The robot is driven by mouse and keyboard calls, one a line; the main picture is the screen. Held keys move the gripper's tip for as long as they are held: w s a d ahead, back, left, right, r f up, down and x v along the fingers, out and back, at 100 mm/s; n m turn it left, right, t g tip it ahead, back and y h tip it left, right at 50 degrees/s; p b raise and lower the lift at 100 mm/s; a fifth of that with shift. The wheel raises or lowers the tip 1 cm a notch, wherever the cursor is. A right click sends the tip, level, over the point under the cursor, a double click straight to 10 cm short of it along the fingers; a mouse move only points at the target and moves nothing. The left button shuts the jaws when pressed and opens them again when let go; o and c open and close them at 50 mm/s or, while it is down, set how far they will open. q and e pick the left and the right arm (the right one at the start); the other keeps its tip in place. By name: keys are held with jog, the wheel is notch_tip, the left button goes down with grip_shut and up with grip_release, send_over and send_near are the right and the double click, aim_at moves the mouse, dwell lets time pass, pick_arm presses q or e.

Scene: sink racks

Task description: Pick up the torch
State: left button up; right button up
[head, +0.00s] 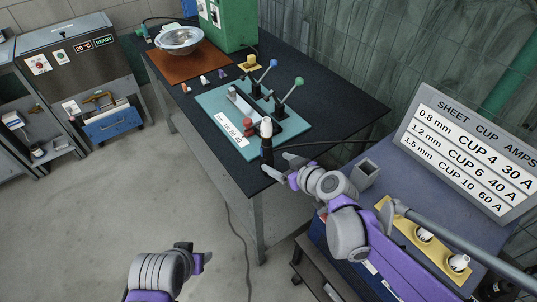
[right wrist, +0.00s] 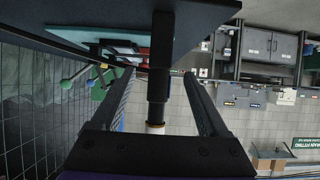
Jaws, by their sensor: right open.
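The torch has a black handle (head: 267,151) and a white cup on top. It stands upright by the front corner of the dark table, beside the teal mat. My right gripper (head: 281,167) is open just to the right of the torch's lower part. In the right wrist view, the torch's black shaft (right wrist: 158,88) lies between the two spread fingers, with gaps on both sides. Its white part shows lower down, close to the palm. My left gripper (head: 196,254) is low over the floor, away from the torch; its jaw opening is unclear.
The teal mat (head: 213,114) holds a clamp fixture with blue and green knobbed levers (head: 289,90). The floor at left is clear.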

aim_at(269, 159)
jog(key=x, duration=0.4)
jog(key=shift+s+a, duration=0.1)
jog(key=shift+a, duration=0.05)
jog(key=shift+x, duration=2.95)
jog(key=shift+c, duration=0.3)
grip_shut()
jog(key=shift+r, duration=0.1)
